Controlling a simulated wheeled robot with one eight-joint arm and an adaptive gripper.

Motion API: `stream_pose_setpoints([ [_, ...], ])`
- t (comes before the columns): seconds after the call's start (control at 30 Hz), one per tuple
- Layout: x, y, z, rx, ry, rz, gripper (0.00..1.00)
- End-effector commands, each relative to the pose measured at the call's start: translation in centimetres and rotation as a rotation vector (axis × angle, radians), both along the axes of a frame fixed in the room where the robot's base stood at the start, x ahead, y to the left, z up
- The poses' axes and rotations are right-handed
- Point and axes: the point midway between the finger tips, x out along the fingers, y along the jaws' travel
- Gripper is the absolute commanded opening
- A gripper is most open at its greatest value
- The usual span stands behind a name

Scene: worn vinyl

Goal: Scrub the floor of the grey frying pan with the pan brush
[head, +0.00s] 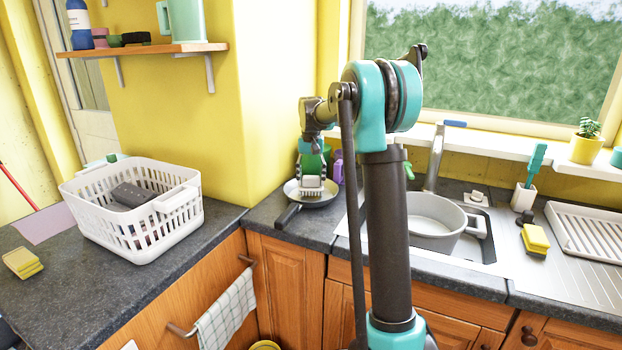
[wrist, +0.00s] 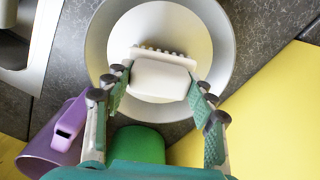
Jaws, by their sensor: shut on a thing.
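The grey frying pan (head: 333,196) sits on the dark counter left of the sink, its dark handle pointing to the front left. My gripper (head: 311,174) is above the pan, pointing down, shut on the pan brush (head: 311,186). In the wrist view the brush (wrist: 160,80) is a white block between my two green-padded fingers (wrist: 158,88), with a row of bristles at its far edge. It is over the pan (wrist: 182,28), inside the rim. I cannot tell whether the bristles touch the pan floor.
A green container (wrist: 138,145) and a purple mug (wrist: 62,135) stand close beside the pan, near the yellow wall. A grey pot (head: 432,222) is in the sink to the right. A white basket (head: 150,240) stands on the left counter.

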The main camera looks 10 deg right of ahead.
Motion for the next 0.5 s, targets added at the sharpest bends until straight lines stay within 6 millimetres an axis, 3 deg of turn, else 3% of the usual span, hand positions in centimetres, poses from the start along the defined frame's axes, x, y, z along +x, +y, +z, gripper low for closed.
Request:
stream_pose_setpoints([
  [0.5,0.0,0.0,-0.48,0.0,0.0,0.0,0.21],
])
